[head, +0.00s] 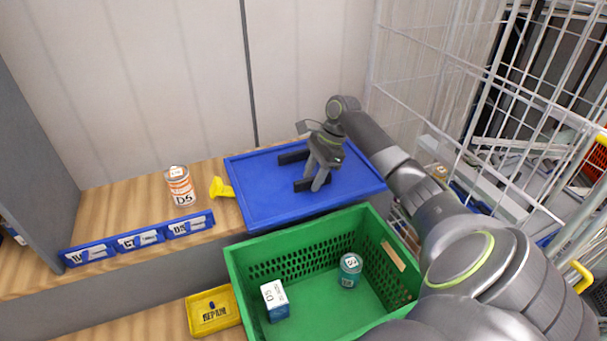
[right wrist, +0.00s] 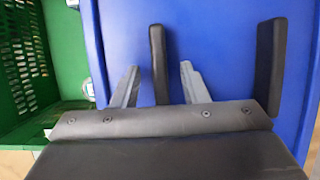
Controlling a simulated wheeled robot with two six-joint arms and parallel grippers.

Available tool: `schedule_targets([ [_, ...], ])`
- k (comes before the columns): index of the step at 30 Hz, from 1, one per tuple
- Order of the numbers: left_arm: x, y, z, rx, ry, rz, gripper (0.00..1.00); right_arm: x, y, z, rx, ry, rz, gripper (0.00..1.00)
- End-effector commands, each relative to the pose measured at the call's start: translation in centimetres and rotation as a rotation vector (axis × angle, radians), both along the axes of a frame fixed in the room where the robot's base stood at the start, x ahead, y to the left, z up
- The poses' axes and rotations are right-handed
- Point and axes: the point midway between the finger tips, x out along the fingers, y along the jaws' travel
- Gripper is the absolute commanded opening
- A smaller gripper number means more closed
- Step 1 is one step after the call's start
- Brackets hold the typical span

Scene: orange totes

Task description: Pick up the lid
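The lid (head: 257,197) is a flat blue panel with a raised rim and two black bar handles. It lies on the wooden shelf behind the green crate. My right gripper (head: 316,184) is over the lid, pointing down at the nearer handle (head: 303,185). In the right wrist view, the blue lid (right wrist: 220,40) fills most of the picture. My right gripper (right wrist: 159,68) is open there, its fingers on either side of one black handle (right wrist: 158,45), with gaps showing. The other handle (right wrist: 270,65) is to the right. My left gripper is not in view.
A green crate (head: 245,262) in front holds a white-and-blue box (head: 275,300) and a teal can (head: 350,270). A can (head: 180,186), a yellow scoop-like item (head: 221,188) and a blue label strip (head: 138,240) are left. A wire cage (head: 430,60) stands right.

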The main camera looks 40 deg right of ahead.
Motion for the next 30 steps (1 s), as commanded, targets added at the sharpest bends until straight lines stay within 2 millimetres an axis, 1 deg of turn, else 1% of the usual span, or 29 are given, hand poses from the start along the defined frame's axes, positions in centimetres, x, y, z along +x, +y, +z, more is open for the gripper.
schedule_targets([
  [8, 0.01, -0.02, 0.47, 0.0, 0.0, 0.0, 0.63, -0.01, 0.01, -0.1, 0.0, 0.0, 0.0, 0.4],
  [17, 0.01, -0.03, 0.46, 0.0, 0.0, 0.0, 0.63, -0.01, 0.01, -0.19, 0.0, 0.0, 0.0, 0.4],
  [26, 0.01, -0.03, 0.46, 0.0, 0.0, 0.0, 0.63, -0.01, 0.01, -0.17, 0.0, 0.0, 0.0, 0.02],
  [27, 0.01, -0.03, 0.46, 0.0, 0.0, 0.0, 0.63, -0.01, 0.01, -0.17, 0.0, 0.0, 0.0, 0.0],
  [30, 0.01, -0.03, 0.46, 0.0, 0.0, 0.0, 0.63, -0.01, 0.01, -0.17, 0.0, 0.0, 0.0, 0.0],
])
